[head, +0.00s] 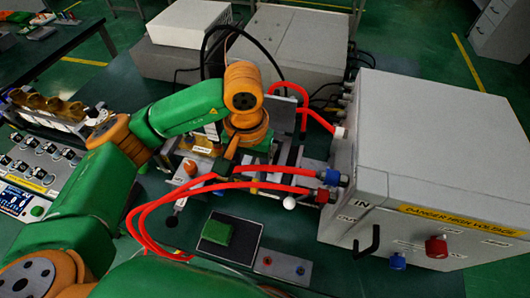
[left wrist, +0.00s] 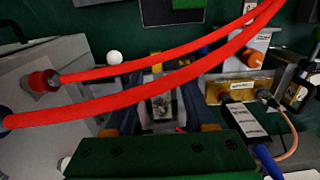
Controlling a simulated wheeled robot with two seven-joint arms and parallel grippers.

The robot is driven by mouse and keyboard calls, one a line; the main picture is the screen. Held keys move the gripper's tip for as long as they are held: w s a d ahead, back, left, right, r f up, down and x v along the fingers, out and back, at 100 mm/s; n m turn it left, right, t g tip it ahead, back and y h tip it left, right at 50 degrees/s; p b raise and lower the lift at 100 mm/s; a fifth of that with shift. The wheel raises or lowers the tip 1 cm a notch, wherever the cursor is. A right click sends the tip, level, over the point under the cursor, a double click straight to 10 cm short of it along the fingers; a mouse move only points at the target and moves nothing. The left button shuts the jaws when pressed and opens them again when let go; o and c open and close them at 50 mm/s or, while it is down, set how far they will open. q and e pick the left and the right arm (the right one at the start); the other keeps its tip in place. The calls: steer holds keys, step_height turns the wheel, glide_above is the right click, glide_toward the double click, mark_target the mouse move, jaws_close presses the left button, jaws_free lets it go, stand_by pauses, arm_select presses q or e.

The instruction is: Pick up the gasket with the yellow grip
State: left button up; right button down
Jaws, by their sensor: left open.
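My left gripper (head: 262,160) points down over the apparatus in the middle of the table, just behind the red hoses. In the left wrist view its two dark fingers (left wrist: 160,92) stand apart, with a small framed grey piece (left wrist: 161,108) below and between them; I see nothing gripped. A small yellow piece (left wrist: 157,68) shows between the two red hoses in the left wrist view, and in the head view (head: 253,190) beside the hoses. It may be the yellow grip; the gasket's shape is mostly hidden by hoses and gripper. My right gripper is out of view.
Red hoses (head: 262,184) cross in front of the gripper to the large grey high-voltage box (head: 430,150) at right. A brass block (left wrist: 240,87) with cables stands beside the fingers. A green block (head: 217,232) lies on a dark pad in front. A control panel (head: 40,165) is at left.

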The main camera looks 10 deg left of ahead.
mark_target(255, 180)
arm_select(q)
steer(key=shift+s+d+f+p, duration=0.1)
steer(key=shift+d+f+p, duration=0.15)
steer(key=shift+f+p, duration=0.8)
steer(key=f, duration=0.1)
steer(key=w+f, duration=0.1)
steer(key=f, duration=0.1)
steer(key=shift+f+p, duration=0.2)
steer(key=shift+p, duration=0.15)
steer(key=shift+w+f, duration=0.1)
steer(key=shift+f, duration=0.25)
steer(key=c, duration=0.4)
steer(key=shift+r, duration=0.1)
jaws_close()
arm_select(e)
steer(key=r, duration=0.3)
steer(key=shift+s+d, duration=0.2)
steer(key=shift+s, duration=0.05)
